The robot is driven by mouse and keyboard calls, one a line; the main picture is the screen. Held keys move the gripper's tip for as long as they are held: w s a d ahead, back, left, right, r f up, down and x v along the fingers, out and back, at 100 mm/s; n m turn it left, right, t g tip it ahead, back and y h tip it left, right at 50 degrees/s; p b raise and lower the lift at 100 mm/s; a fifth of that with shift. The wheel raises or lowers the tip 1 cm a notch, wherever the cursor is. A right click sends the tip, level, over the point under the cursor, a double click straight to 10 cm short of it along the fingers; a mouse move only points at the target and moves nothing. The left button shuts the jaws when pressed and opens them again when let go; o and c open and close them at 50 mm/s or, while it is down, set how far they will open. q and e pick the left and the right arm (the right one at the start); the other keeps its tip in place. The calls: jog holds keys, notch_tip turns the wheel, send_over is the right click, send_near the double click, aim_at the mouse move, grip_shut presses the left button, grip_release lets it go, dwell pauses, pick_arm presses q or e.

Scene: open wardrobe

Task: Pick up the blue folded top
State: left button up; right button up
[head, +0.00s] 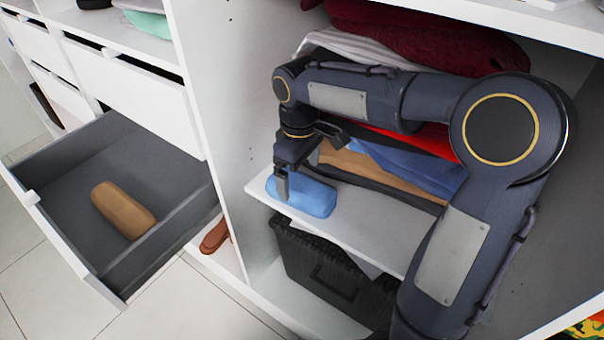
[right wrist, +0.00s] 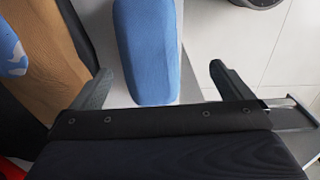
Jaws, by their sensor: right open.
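The blue folded top (head: 308,196) is a small rounded bundle at the front left of the white shelf (head: 375,222) in the wardrobe. In the right wrist view the blue top (right wrist: 148,50) lies lengthwise between the two open fingers, with a gap on the right side. My right gripper (head: 303,168) is open, pointing down over the top and partly covering it in the head view. It also shows in the right wrist view (right wrist: 160,78). I cannot tell whether a finger touches the top. My left gripper is not in view.
Stacked clothes, including a tan one (head: 375,168) and another blue one (head: 420,168), lie behind the top. A black basket (head: 325,270) stands below the shelf. At left, an open grey drawer (head: 60,165) holds a brown folded bundle (head: 122,210). A white upright panel (head: 215,110) stands between.

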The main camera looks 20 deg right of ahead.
aim_at(302, 184)
jog(key=shift+w+d+f+b, duration=0.1)
jog(key=shift+w+f+b, duration=0.1)
jog(key=shift+f, duration=0.25)
jog(key=shift+w+d+f+b, duration=0.1)
jog(key=shift+w+f, duration=0.05)
jog(key=shift+f, duration=0.3)
jog(key=shift+s+f, duration=0.1)
jog(key=shift+f, duration=0.55)
jog(key=f, duration=0.1)
jog(key=f+b, duration=0.1)
jog(key=f, duration=0.1)
jog(key=f+b, duration=0.1)
jog(key=shift+w+d+f, duration=0.25)
jog(key=shift+f, duration=0.15)
jog(key=shift+r, duration=0.1)
jog(key=c, duration=1.1)
